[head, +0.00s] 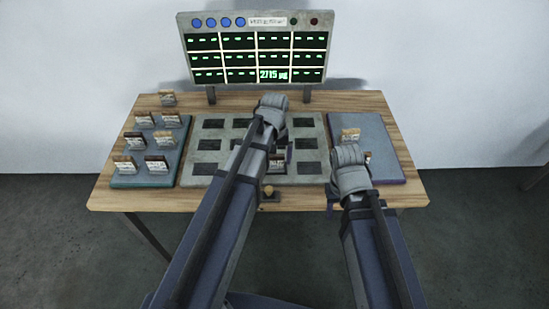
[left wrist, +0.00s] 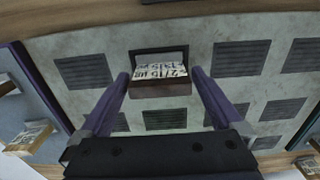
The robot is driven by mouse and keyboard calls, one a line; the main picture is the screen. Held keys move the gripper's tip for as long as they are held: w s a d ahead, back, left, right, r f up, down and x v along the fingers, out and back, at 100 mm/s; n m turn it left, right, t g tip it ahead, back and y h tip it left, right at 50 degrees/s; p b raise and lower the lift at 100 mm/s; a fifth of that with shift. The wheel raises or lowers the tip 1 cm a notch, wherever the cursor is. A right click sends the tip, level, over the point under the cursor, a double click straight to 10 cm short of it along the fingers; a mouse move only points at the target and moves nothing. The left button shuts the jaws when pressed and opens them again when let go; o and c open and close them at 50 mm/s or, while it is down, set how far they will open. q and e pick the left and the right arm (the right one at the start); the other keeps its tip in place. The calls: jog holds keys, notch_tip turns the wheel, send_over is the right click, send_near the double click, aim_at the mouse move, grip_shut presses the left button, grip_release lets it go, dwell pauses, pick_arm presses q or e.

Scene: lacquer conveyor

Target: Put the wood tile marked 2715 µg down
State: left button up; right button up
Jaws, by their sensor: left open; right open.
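The wood tile marked 2715 µg (left wrist: 162,68) sits in a dark slot of the grey board, in the row nearest me, third column from the left in the head view. It is partly hidden by my left arm in the head view (head: 278,163). My left gripper (left wrist: 161,80) is open, its two purple fingers apart on either side of the tile, with visible gaps. In the head view my left gripper (head: 270,105) is above the grey board (head: 311,130), fingertips hidden. My right gripper (head: 350,172) is over the near left part of the right tray, fingers mostly hidden.
The display panel (head: 257,45) behind the table lights 2715 µg in its bottom row, third column. Several tiles stand on the left tray (head: 128,180). The right tray (head: 385,150) holds a tile (head: 350,135) and another partly hidden. A small knob (head: 268,191) is at the table's front edge.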

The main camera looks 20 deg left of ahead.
pick_arm(q)
notch_tip(320, 180, up, 10)
jog(key=p, duration=0.9)
jog(key=shift+r, duration=0.15)
jog(key=s+d+m+y, duration=0.1)
jog(key=s+d+m, duration=0.6)
jog(key=s+d, duration=0.3)
jog(key=s, duration=0.4)
jog(key=shift+s+d, duration=0.15)
jog(key=shift+d, duration=0.1)
